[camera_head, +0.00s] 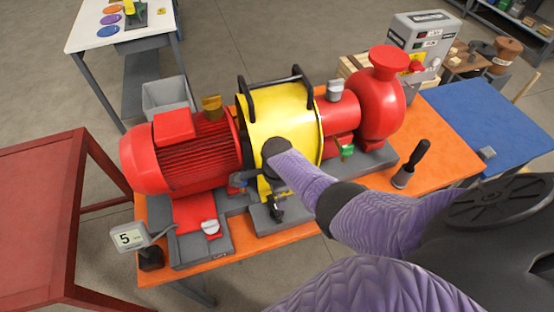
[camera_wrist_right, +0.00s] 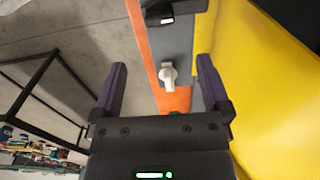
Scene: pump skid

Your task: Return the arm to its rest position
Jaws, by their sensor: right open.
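My right arm in a purple sleeve (camera_head: 375,215) reaches in from the right across the front of the pump skid. My right gripper (camera_head: 277,208) points down in front of the yellow coupling guard (camera_head: 285,108), near its lower edge. In the right wrist view my gripper (camera_wrist_right: 160,85) is open, with nothing between its two dark fingers. The yellow guard also fills the right of that view (camera_wrist_right: 270,85). A white knob (camera_wrist_right: 168,75) shows beyond the fingers, apart from them. My left gripper is not in view.
A red motor (camera_head: 185,152) and red pump (camera_head: 378,95) flank the guard on an orange bench (camera_head: 440,125). A dark upright handle (camera_head: 411,164) stands at the right.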

